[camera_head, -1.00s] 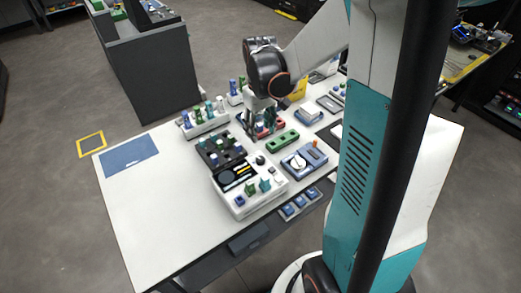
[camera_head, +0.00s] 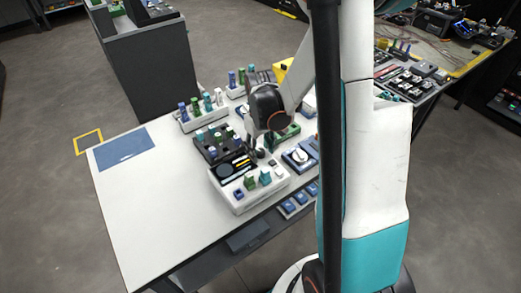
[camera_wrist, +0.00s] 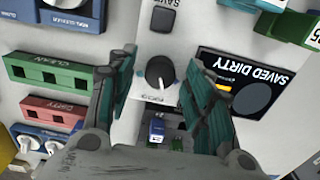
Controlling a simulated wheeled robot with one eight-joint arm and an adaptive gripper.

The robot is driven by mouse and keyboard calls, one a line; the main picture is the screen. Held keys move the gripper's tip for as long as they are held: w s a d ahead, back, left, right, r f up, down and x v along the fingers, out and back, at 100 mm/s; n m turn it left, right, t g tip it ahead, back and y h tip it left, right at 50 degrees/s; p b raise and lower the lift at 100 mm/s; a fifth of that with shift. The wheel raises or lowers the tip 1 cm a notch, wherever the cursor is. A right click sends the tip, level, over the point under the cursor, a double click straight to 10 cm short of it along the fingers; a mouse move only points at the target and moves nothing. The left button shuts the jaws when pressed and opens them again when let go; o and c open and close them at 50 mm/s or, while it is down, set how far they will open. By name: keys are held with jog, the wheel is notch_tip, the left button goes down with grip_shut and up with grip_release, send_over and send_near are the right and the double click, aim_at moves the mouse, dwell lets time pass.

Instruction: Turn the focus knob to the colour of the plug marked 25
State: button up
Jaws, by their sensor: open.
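The focus knob (camera_wrist: 160,72) is a dark round knob with a pale pointer line, on the white splicer panel (camera_wrist: 143,48). In the wrist view it sits between the two spread fingers of my gripper (camera_wrist: 162,88). The gripper is open and empty, and I see no clear contact with the knob. A green plug (camera_wrist: 313,37) at the right edge has a white label that seems to read 25, partly cut off. In the head view my gripper (camera_head: 260,143) is over the white splicer (camera_head: 245,200), and its fingers partly hide the knob area.
The splicer's screen (camera_wrist: 255,80) reads SAVED DIRTY. A dark switch (camera_wrist: 163,19) is beside the knob. Green (camera_wrist: 48,73) and red (camera_wrist: 50,112) holders lie to the left. A blue plug (camera_wrist: 157,128) stands in a dark block between the fingers.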

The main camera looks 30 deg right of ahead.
jog(key=c, duration=1.1)
jog(key=m, duration=0.4)
jog(key=shift+m+b, duration=0.3)
jog(key=shift+b, duration=0.05)
jog(key=o, duration=1.1)
jog(key=shift+r, duration=0.1)
